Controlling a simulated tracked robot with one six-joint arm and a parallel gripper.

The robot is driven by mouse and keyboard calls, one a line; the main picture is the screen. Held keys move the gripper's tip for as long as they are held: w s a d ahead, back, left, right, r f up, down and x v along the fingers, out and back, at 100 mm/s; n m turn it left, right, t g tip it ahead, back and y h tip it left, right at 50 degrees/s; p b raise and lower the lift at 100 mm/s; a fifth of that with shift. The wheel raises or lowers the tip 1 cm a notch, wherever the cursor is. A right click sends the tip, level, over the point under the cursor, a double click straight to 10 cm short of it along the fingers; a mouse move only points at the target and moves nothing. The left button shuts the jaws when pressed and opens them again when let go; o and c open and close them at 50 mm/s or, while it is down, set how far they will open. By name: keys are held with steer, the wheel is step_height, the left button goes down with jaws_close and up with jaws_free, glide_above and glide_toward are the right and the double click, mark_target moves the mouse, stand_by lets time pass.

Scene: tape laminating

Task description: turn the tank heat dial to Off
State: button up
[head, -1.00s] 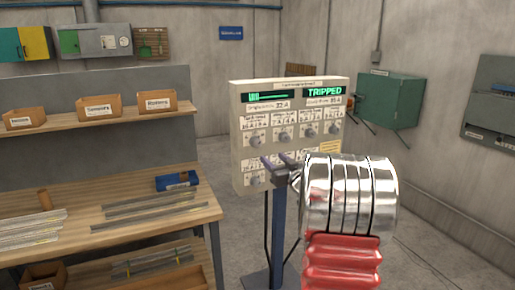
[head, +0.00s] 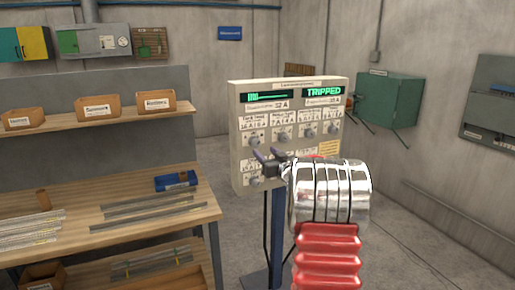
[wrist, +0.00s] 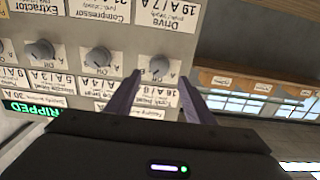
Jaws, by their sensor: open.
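The control panel (head: 340,150) stands on a blue post, with dials in two rows under a display. The dial at the top left (head: 254,141) has a label too blurred to read surely; I take it as the tank heat dial. In the upside-down wrist view, what looks like the same dial (wrist: 158,67) is a grey knob between my fingertips. Its exact setting is not clear. My gripper (head: 266,156) is open in front of the panel's left side; it also shows in the wrist view (wrist: 160,78), with a finger on either side of the knob. Contact cannot be told.
Neighbouring dials (wrist: 97,60) and (wrist: 40,50) sit close beside it. The display reads TRIPPED (head: 324,92). A workbench (head: 150,225) with metal strips and a blue box (head: 176,181) stands at the left. My arm hides the panel's lower right.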

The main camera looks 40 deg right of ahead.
mark_target(257, 145)
steer(key=shift+x, duration=3.7)
steer(key=c, duration=1)
